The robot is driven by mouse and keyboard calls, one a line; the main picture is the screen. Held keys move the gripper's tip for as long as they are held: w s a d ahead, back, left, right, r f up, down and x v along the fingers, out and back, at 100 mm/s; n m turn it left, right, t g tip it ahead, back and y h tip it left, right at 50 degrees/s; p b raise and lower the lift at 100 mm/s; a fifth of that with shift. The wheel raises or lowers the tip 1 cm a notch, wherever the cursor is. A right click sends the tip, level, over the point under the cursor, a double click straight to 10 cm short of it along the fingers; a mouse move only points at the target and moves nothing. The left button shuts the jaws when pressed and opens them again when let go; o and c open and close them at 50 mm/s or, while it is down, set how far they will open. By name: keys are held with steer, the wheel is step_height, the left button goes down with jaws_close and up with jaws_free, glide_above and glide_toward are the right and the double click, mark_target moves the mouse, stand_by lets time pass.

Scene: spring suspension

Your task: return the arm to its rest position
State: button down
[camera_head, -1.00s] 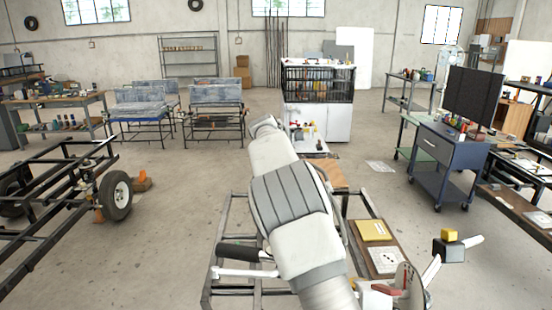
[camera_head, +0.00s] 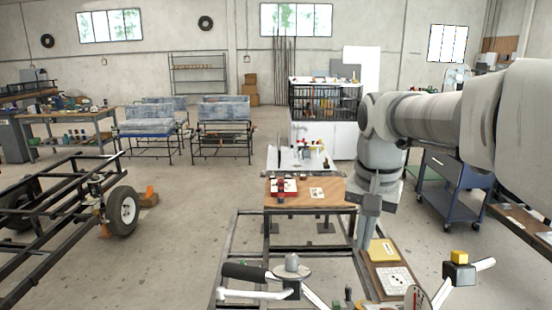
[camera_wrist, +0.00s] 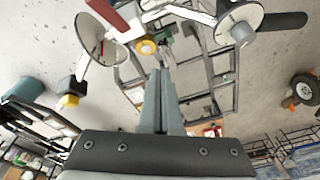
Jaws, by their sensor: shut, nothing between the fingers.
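My arm enters the head view from the right edge and reaches left to its elbow. From there it drops down to my gripper (camera_head: 363,246), which points down beside the brown board (camera_head: 362,262) with the yellow pad. In the wrist view, the two grey fingers of my gripper (camera_wrist: 160,72) lie against each other, with nothing between them. The fingertips hang in front of a dark metal frame (camera_wrist: 208,62). How high the tips are above the frame I cannot tell.
A wooden-topped table (camera_head: 335,196) with a red item (camera_head: 284,188) stands beyond the frame. The black handle (camera_head: 247,272) and a small black-and-yellow block (camera_head: 459,268) are close in front. A wheeled chassis (camera_head: 60,215) is at left. A blue cart (camera_head: 450,185) is at right. Open floor lies centre-left.

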steer(key=s+f+n+t, duration=0.2)
steer(key=s, duration=0.6)
steer(key=s+a+f+n+t, duration=0.1)
steer(key=s+f+n, duration=0.1)
steer(key=s, duration=0.6)
steer(key=shift+a+f+n+t, duration=0.3)
steer(key=shift+n+t, duration=0.1)
steer(key=shift+n, duration=0.4)
